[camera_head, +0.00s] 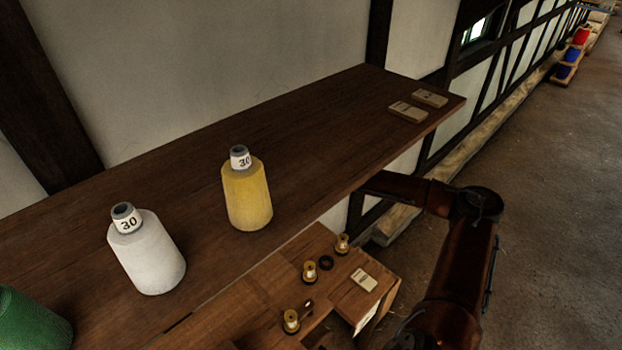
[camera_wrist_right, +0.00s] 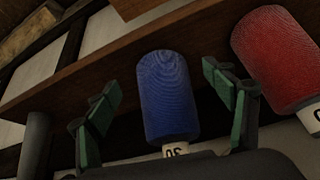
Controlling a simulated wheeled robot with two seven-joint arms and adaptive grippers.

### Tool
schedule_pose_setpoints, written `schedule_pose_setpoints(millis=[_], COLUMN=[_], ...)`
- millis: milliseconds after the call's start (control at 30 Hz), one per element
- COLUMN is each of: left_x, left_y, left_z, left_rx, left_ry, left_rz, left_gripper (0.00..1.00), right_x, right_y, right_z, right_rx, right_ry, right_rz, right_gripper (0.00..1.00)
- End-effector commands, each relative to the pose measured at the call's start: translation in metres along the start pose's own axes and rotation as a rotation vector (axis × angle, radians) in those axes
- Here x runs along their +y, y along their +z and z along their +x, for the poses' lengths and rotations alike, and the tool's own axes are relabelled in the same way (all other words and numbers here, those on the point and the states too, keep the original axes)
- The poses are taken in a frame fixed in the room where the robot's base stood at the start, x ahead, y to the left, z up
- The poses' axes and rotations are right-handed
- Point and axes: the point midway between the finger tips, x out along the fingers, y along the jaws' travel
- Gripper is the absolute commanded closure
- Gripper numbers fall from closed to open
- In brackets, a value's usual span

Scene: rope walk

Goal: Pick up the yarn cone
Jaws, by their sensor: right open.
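In the right wrist view a blue yarn cone (camera_wrist_right: 166,92) shows between the two green fingers of my right gripper (camera_wrist_right: 161,80). The fingers are open, with a gap on each side of the cone; I cannot tell how deep it sits between them. A red yarn cone (camera_wrist_right: 277,60) is to its right, beyond the right finger. In the head view a yellow cone (camera_head: 247,195), a white cone (camera_head: 148,255) and a green cone (camera_head: 30,322) stand on a dark wooden shelf (camera_head: 310,120). My right gripper is hidden there, and my left gripper is not in view.
Two small labelled blocks (camera_head: 407,112) lie at the shelf's far right end. A lower wooden bench (camera_head: 262,300) holds several brass pieces, a dark ring (camera_head: 326,263) and a pale card (camera_head: 364,280). The shelf is clear between the yellow cone and the blocks.

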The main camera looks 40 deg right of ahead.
Motion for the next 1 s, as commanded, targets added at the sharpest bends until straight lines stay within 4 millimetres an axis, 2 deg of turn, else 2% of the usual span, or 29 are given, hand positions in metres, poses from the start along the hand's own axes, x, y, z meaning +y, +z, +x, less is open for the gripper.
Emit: schedule_pose_setpoints(millis=[167,400,533,800,1000], left_x=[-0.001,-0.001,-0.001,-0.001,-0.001], left_y=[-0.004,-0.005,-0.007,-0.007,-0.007], left_z=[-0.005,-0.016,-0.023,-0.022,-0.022], left_rx=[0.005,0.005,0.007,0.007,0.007], left_ry=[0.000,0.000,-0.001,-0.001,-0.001], left_rz=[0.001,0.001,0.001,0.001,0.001], left_gripper=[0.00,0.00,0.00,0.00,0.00], right_x=[0.000,0.000,0.002,0.002,0.002], right_y=[-0.011,-0.042,-0.040,-0.039,-0.039], right_z=[0.005,0.022,0.032,0.036,0.035], right_rx=[0.001,0.000,-0.003,-0.002,-0.001], right_ry=[-0.002,0.000,0.002,0.002,0.002], right_rz=[0.001,0.002,0.001,0.001,0.001], right_gripper=[0.24,0.24,0.24,0.25,0.39])
